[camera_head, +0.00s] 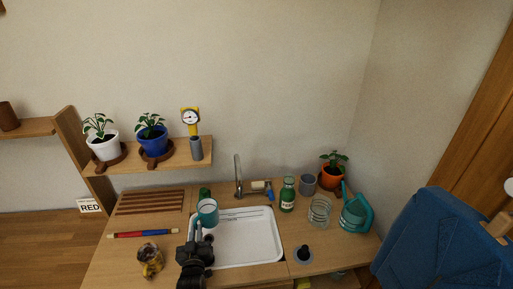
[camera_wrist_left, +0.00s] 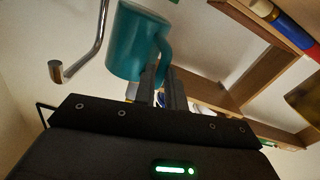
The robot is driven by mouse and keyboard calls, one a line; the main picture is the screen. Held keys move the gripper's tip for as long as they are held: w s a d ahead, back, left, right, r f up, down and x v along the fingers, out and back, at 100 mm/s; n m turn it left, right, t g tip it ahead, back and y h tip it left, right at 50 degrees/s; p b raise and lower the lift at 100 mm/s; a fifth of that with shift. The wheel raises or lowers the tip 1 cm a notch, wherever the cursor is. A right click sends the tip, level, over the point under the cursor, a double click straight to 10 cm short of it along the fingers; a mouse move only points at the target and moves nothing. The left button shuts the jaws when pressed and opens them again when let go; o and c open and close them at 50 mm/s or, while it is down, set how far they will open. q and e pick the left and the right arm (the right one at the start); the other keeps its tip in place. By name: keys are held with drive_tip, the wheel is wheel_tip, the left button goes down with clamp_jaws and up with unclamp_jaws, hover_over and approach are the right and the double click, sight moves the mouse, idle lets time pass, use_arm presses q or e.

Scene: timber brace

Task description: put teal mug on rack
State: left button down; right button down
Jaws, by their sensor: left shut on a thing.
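The teal mug (camera_head: 207,214) is held above the left part of the white sink tray. In the left wrist view the mug (camera_wrist_left: 136,42) shows its handle between the fingers of my left gripper (camera_wrist_left: 161,78). My left gripper (camera_head: 196,236) is shut on that handle, with the arm coming up from the bottom edge in the head view. The wooden slatted rack (camera_head: 150,202) lies on the counter to the left of the mug, its slats bare. My right gripper is not in view.
The white sink tray (camera_head: 262,252) is under the mug, with a faucet (camera_head: 239,178) behind. A red and blue rod (camera_head: 145,233) and a patterned jar (camera_head: 150,260) are at the left. A shelf (camera_head: 180,161) with plants overhangs the back.

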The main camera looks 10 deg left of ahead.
use_arm(q)
wheel_tip(320, 180, up, 9)
drive_tip(key=d+m+h+b, duration=0.1)
drive_tip(key=d+h+b, duration=0.1)
drive_tip(key=b, duration=0.1)
drive_tip(key=s+d+r+m+h+b, duration=0.1)
drive_tip(key=s+d+r+h+b, duration=0.1)
drive_tip(key=s+r+b, duration=0.4)
drive_tip(key=s+d+r, duration=0.1)
drive_tip(key=s, duration=0.2)
drive_tip(key=shift+s+m+t, duration=0.3)
drive_tip(key=shift+m, duration=0.1)
drive_tip(key=shift+r, duration=0.1)
